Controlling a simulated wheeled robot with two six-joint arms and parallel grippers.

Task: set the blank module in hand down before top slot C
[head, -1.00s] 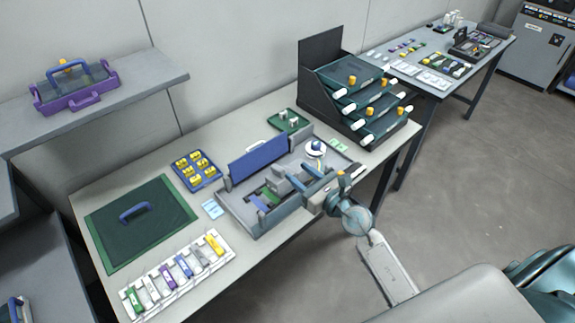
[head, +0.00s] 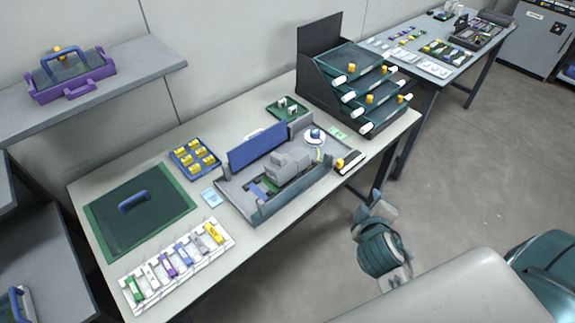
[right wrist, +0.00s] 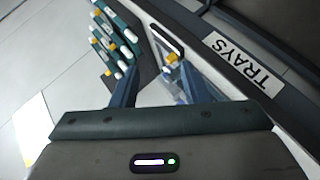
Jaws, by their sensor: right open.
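The blank module (head: 348,162), dark with a pale front edge and a yellow knob, lies on the table just right of the open grey device (head: 290,190). In the right wrist view a dark bar with a white strip (right wrist: 165,40) and a yellow knob lies beyond the fingertips; it appears to be this module. My right gripper (head: 372,203) is off the table's front edge, apart from the module. In the right wrist view it (right wrist: 160,88) is open and empty. Top slot C cannot be made out. My left gripper is not in view.
A dark rack of green trays (head: 362,90) stands behind the module. A strip of coloured modules (head: 178,264) lies at the front left. Floor space right of the table is free.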

